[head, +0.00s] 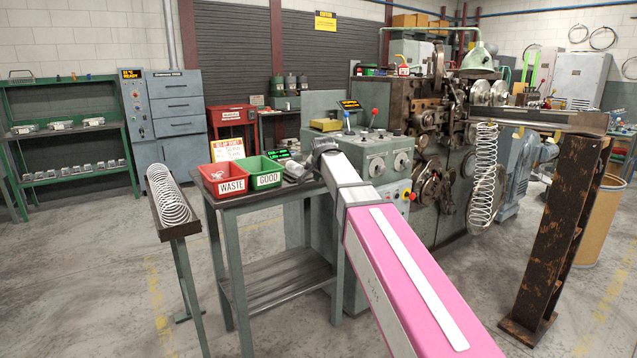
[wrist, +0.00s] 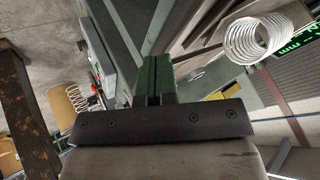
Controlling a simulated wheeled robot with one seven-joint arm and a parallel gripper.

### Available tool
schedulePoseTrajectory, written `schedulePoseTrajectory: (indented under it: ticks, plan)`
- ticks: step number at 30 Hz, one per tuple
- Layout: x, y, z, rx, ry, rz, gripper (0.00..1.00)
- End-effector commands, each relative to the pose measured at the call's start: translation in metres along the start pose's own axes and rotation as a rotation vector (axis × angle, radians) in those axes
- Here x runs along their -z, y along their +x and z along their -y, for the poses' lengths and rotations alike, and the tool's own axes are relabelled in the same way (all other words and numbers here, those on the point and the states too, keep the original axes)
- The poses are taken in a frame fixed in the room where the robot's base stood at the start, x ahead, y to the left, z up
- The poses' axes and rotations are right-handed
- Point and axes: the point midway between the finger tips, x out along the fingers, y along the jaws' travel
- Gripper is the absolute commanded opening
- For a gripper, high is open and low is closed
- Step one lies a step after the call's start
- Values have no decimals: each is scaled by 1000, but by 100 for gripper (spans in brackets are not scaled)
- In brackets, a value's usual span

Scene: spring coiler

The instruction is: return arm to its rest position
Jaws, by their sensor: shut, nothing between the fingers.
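My arm (head: 385,250), pink and grey, reaches up from the lower right in the head view to the small table in front of the machine. Its far end is beside the control panel; the gripper's fingers cannot be made out there. In the wrist view my gripper (wrist: 154,72) shows as two dark green fingers closed together beyond a dark screwed bar, with nothing held between them. A white coil spring (wrist: 255,38) shows at the upper right of the wrist view, apart from the fingers.
The table (head: 282,262) carries a red WASTE bin (head: 231,187) and a green GOOD bin (head: 268,181). A trough (head: 180,231) holding a spring stands left. The coiling machine (head: 400,200) is close behind my arm. A rusty stand (head: 556,232) is right. Floor at left is open.

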Motion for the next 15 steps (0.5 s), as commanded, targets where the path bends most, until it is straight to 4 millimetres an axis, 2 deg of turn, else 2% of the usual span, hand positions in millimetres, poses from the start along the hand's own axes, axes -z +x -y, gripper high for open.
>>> schedulePoseTrajectory:
  ticks: [1, 5, 9, 15]
  plan:
    - [-9, 6, -15, -15, -12, 13, 0]
    - [-31, 24, -54, -57, -58, 52, 0]
    - [-66, 47, -114, -116, -129, 121, 0]
    - [-123, 70, -202, -188, -237, 239, 0]
